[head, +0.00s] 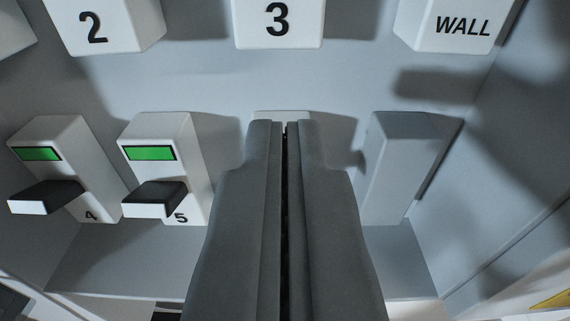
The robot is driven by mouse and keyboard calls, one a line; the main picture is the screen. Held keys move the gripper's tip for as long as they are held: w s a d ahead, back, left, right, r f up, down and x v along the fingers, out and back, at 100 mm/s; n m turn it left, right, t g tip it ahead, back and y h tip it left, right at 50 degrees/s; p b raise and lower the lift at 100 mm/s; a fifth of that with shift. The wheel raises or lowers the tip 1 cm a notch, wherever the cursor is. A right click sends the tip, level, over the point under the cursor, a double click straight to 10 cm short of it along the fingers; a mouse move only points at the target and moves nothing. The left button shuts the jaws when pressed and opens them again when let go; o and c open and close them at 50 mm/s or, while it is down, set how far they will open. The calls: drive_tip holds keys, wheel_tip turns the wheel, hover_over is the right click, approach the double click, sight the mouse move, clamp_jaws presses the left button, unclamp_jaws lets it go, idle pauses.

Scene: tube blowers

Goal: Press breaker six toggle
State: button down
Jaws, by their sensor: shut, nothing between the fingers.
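My gripper (287,124) is shut and empty, pointing into the breaker box in the middle of the view. Behind its fingertips only the top edge of a white block (281,115) shows, in the row to the right of breaker 5. My fingers hide the rest of that block, including any number, toggle or indicator on it. Whether the fingertips touch it I cannot tell.
Breaker 4 (67,147) and breaker 5 (172,129) stand at left with green indicators and black toggles sticking out. A plain grey block (397,165) stands at right. White blocks marked 2 (120,25), 3 (302,28) and WALL (455,30) line the top. The box's side wall (500,210) is at right.

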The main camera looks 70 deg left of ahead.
drive_tip(key=x, duration=0.4)
drive_tip(key=shift+f, duration=0.25)
drive_tip(key=f, duration=0.2)
drive_tip(key=d+f, duration=0.1)
drive_tip(key=shift+s+d, duration=0.15)
drive_tip(key=shift+s, duration=0.15)
drive_tip(key=shift+s+d+f+t+y, duration=0.1)
drive_tip(key=shift+f+t+y, duration=0.15)
drive_tip(key=shift+y, duration=0.2)
drive_tip(key=shift+d+f+t+y, duration=0.15)
drive_tip(key=shift+f+y, duration=0.05)
drive_tip(key=shift+y, duration=0.25)
drive_tip(key=shift+s+d+f+t+y, duration=0.15)
drive_tip(key=shift+f+t+y, duration=0.1)
drive_tip(key=shift+f+y, duration=0.3)
drive_tip(key=shift+w+d+f+t+y, duration=0.15)
drive_tip(key=shift+f+t+y, duration=0.1)
drive_tip(key=shift+f+y, duration=0.3)
drive_tip(key=shift+s+r, duration=0.1)
drive_tip(key=shift+r, duration=0.05)
